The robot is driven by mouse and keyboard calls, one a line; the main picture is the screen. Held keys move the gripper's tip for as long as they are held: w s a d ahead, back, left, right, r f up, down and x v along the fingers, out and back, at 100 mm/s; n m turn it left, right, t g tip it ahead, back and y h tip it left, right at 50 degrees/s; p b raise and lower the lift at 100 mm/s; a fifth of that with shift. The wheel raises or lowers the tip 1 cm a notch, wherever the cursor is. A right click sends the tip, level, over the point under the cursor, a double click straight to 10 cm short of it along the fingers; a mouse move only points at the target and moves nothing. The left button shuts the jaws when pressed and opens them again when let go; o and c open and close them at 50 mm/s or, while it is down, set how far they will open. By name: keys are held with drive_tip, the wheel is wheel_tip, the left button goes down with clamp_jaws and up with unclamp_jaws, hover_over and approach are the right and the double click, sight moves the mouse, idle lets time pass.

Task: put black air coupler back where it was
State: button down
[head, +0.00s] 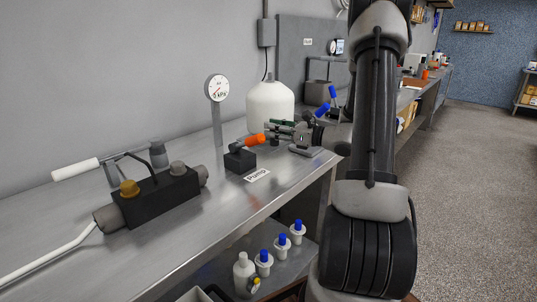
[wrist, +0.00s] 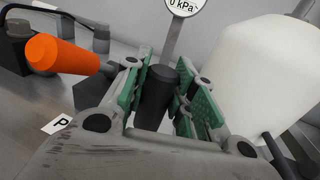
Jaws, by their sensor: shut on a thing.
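The black air coupler (wrist: 155,98) is a dark cylinder. It is between the green-padded fingers of my gripper (wrist: 160,88) in the wrist view, and its lower part is hidden by the gripper body. In the head view my gripper (head: 276,129) is above the metal bench, in front of the white tank (head: 270,106) and just right of the orange handle (head: 250,140). The fingers are shut on the coupler. The head view is too small to tell whether the coupler touches anything below.
A black pump block (head: 240,159) stands under the orange handle, with a "Pump" label (head: 257,176) before it. A pressure gauge (head: 217,88) stands behind. A black manifold (head: 157,197) occupies the bench's left. Several blue-capped bottles (head: 282,244) stand on the lower shelf.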

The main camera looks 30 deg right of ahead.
wheel_tip(320, 180, down, 7)
drive_tip(key=shift+r, duration=0.1)
idle(0.4)
drive_tip(key=c, duration=1.2)
unclamp_jaws()
drive_tip(key=shift+f, duration=0.2)
drive_tip(key=shift+o, duration=0.2)
drive_tip(key=shift+r, duration=0.1)
